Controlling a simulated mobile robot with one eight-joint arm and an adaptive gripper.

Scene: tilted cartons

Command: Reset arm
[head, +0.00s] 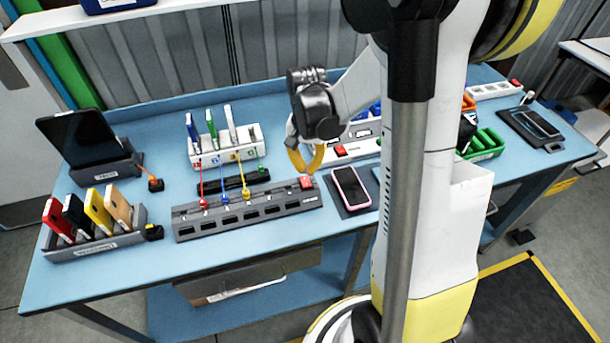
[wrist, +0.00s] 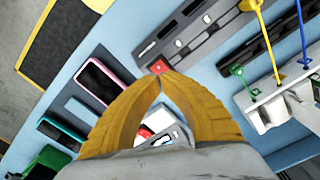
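My gripper (head: 305,157) hangs above the blue table (head: 140,262), near the right end of a grey power strip (head: 250,217) with a red switch. In the wrist view my gripper's yellow fingers (wrist: 160,80) meet at their tips, and nothing shows between the tips. My white arm is folded above the table, and its column hides part of the table's right half.
A pink-edged phone (head: 350,187) lies on a dark pad right of the strip. A white charging rack (head: 226,146) with plugged cables stands behind it. A phone holder (head: 95,240) and a tablet stand (head: 108,172) are at left. A green tray (head: 484,146) is at right.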

